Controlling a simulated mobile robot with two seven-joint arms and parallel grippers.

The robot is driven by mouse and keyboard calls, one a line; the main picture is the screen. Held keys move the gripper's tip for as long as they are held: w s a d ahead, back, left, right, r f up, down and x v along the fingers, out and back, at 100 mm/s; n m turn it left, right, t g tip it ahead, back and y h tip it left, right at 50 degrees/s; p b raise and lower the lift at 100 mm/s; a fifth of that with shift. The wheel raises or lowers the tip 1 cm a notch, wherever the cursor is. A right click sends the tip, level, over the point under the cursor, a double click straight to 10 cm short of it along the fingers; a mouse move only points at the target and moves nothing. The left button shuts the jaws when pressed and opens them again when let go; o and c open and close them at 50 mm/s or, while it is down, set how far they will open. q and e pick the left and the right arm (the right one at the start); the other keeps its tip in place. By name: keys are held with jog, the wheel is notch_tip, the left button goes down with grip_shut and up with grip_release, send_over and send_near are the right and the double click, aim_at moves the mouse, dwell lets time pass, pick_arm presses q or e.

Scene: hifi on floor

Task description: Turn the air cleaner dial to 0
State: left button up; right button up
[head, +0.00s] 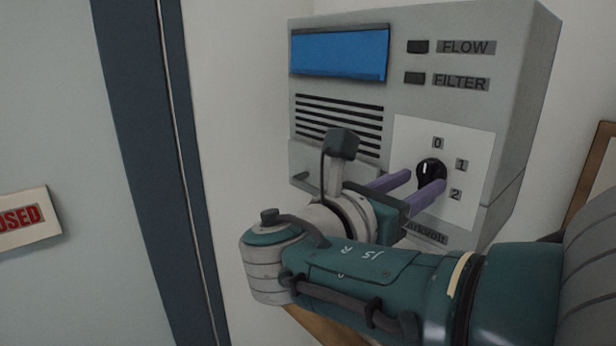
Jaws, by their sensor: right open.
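The air cleaner (538,70) is a grey box on the wall. Its black dial (431,169) sits on a white panel marked 0, 1 and 2. The dial's white mark points up, roughly toward the 0, though the exact setting is hard to tell. My right gripper (426,183) is in front of the dial. Its two purple fingers are apart, one at the dial's left and one over its lower right. I cannot tell whether they touch the dial. My right wrist hides part of the cleaner's lower front. My left gripper is not in view.
The cleaner has a blue screen (339,52), FLOW and FILTER labels and a slatted vent (339,125). A dark door frame (150,150) and a sign with red letters (24,219) are at the left. A brown-edged frame (588,178) is at the right.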

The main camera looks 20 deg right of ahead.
jog(key=b+v, duration=0.3)
jog(key=v, duration=0.6)
jog(key=s+d+f+m+g+y, duration=0.1)
jog(key=s+f+m+g+y, duration=0.1)
jog(key=s+f+m+y, duration=0.55)
jog(key=s+f+m+g+y, duration=0.25)
jog(key=s+f, duration=0.25)
jog(key=f, duration=0.6)
jog(key=s+a+r+m+t+y, duration=0.1)
jog(key=s+r+m+y, duration=0.2)
jog(key=s+m+y, duration=0.3)
jog(key=s+m, duration=0.4)
jog(key=shift+s+r+m+y, duration=0.3)
jog(key=shift+r+y, duration=0.1)
jog(key=shift+a, duration=0.1)
